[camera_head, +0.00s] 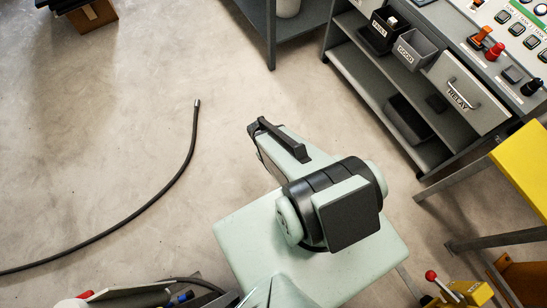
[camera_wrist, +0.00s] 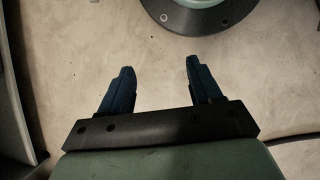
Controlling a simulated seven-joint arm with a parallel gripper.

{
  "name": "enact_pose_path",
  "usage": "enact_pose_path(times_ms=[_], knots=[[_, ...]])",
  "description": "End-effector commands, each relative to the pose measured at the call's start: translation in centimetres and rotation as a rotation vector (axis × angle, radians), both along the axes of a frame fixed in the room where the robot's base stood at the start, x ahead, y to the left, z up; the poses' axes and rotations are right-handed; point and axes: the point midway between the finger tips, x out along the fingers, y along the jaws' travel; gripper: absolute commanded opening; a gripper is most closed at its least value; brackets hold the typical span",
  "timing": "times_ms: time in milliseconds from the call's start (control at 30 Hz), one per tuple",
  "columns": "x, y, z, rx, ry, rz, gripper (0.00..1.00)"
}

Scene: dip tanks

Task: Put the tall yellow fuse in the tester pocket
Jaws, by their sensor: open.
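My gripper (camera_wrist: 159,64) shows in the wrist view with its two dark fingers spread apart. In the head view my arm is folded over my base and the fingertips cannot be made out. I cannot make out a tall yellow fuse in either view. A control panel (camera_head: 507,14) at the upper right of the head view carries an orange piece (camera_head: 481,37), a red piece (camera_head: 495,51) and a dark one (camera_head: 531,87). I cannot tell whether one of its dark openings (camera_head: 513,74) is the tester pocket.
A black bin (camera_head: 379,36), a grey bin (camera_head: 413,50) and a drawer marked RELAY (camera_head: 462,82) are on the grey bench at upper right. A yellow-topped stand (camera_head: 527,165) is at the right edge. A black hose (camera_head: 178,176) lies on the open floor at left.

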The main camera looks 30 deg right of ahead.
Motion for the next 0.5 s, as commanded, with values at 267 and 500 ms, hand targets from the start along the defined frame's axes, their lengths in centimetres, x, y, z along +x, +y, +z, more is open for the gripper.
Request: enact_pose_path(times_ms=[267, 500], knots=[[-8.3, 5.9, 0.6, 0.030, 0.123, -0.200, 0.64], [-9.4, 6.7, 0.6, 0.030, 0.145, -0.238, 0.64]])
